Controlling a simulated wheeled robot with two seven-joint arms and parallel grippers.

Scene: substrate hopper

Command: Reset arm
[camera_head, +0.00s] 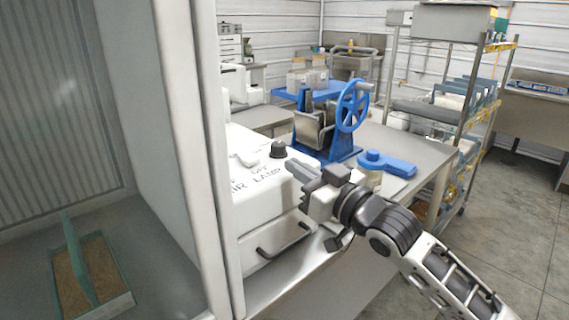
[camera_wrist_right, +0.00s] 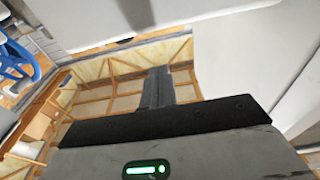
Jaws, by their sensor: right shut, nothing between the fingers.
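My right arm comes in from the lower right of the head view. Its gripper (camera_head: 297,172) is shut and empty, in front of the white machine (camera_head: 262,200) with the black knob (camera_head: 278,149) and the "AIR" and "LAMP" lettering. The fingertips point left toward the machine's top; I cannot tell whether they touch it. In the right wrist view the closed grey fingers (camera_wrist_right: 157,88) show with nothing between them. My left gripper is not in view.
A blue hand-wheel machine (camera_head: 350,110) and a blue tool (camera_head: 386,163) are on the bench (camera_head: 425,160). A glass-fronted cabinet (camera_head: 205,160) stands at left, with a green-edged tray (camera_head: 125,302) inside. A shelf rack (camera_head: 470,110) stands at right. The floor (camera_head: 515,220) at right is clear.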

